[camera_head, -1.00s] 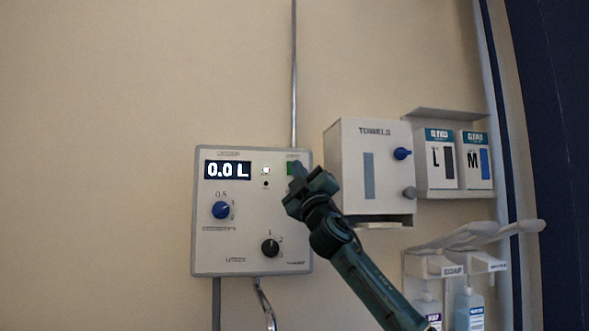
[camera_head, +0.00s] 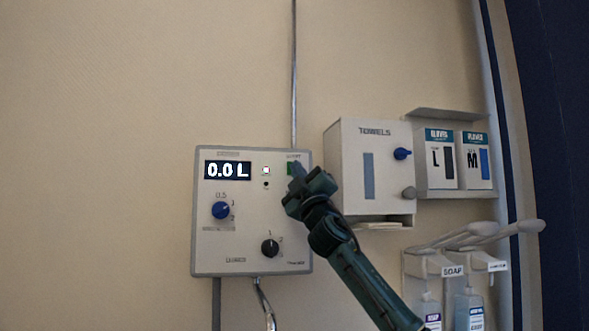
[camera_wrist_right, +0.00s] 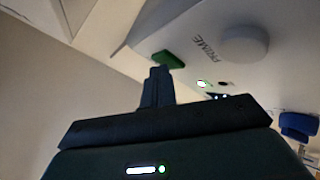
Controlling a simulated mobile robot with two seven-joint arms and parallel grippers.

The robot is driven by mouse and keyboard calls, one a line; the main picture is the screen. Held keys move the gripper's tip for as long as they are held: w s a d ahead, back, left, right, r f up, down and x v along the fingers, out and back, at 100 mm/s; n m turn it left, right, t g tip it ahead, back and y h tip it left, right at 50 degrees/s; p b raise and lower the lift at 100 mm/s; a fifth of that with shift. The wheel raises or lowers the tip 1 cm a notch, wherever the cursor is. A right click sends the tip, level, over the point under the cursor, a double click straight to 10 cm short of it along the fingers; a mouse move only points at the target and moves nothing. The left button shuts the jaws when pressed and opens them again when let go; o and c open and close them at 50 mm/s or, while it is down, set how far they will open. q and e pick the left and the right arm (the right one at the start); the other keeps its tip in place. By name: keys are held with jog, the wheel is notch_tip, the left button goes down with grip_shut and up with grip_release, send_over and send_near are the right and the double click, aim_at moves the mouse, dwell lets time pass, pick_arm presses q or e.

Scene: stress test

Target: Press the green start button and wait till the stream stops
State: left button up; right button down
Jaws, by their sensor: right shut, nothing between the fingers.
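The grey control box (camera_head: 245,215) hangs on the wall, its display (camera_head: 228,170) reading 0.0 L. A small light (camera_head: 266,170) beside the display glows. The green button (camera_head: 291,168) is at the box's upper right, partly covered by my right gripper (camera_head: 298,172). In the right wrist view the green button (camera_wrist_right: 168,59) is just beyond the tips of the closed fingers (camera_wrist_right: 160,72). The fingers are shut and empty, at or very near the button; I cannot tell whether they touch it. No stream shows. My left gripper is not in view.
A blue knob (camera_head: 221,210) and a black knob (camera_head: 270,248) sit on the box, with a hose (camera_head: 265,300) below. A towel dispenser (camera_head: 345,150), glove boxes (camera_head: 437,170) and soap dispensers (camera_head: 452,258) are to the right. The wall at left is bare.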

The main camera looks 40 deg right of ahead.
jog(key=shift+s+a, duration=0.35)
jog(key=shift+s, duration=0.4)
jog(key=shift+f, duration=0.1)
jog(key=shift+s+a, duration=0.4)
jog(key=shift+s, duration=0.35)
jog(key=shift+s+a, duration=0.4)
jog(key=shift+s, duration=0.3)
jog(key=shift+s+a, duration=0.4)
jog(key=shift+s, duration=0.35)
